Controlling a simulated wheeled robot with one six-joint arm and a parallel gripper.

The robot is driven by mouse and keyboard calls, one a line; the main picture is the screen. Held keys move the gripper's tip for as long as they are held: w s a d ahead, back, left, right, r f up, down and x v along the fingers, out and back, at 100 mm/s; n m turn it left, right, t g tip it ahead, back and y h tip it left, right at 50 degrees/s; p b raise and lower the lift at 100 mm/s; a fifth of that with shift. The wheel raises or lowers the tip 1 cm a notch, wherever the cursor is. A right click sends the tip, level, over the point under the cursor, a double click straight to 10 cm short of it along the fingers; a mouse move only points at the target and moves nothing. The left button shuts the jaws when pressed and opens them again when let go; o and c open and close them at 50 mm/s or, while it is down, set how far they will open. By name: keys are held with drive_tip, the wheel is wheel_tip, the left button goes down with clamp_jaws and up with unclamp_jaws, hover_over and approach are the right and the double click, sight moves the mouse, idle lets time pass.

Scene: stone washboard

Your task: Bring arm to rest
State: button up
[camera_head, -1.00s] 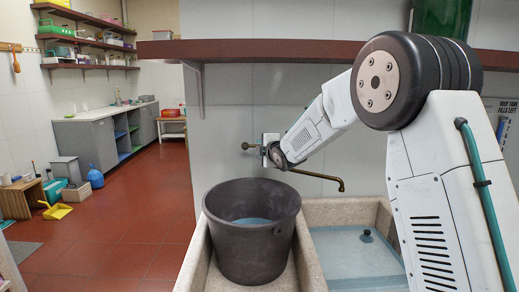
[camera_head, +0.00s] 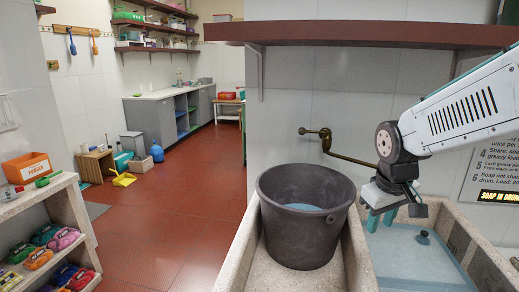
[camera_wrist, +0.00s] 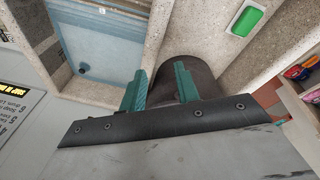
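The grey bucket (camera_head: 300,240) stands upright in the left part of the stone sink with bluish water inside. Part of the bucket (camera_wrist: 185,65) shows behind the fingers in the wrist view.
A brass tap (camera_head: 345,155) sticks out from the wall close to my wrist. A brown shelf (camera_head: 340,32) runs above. The right basin (camera_head: 425,260) holds water and a dark plug (camera_head: 423,237). A rack (camera_head: 60,215) stands left; the red floor between is clear.

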drive_tip(key=s+r+m, duration=0.1)
drive_tip(key=s+r, duration=0.1)
drive_tip(key=s, duration=0.9)
drive_tip(key=s+r+m, duration=0.1)
drive_tip(key=s+m, duration=0.1)
drive_tip(key=s, duration=1)
drive_tip(key=shift+a+r+g+y, duration=0.35)
drive_tip(key=shift+a+g+y, duration=0.05)
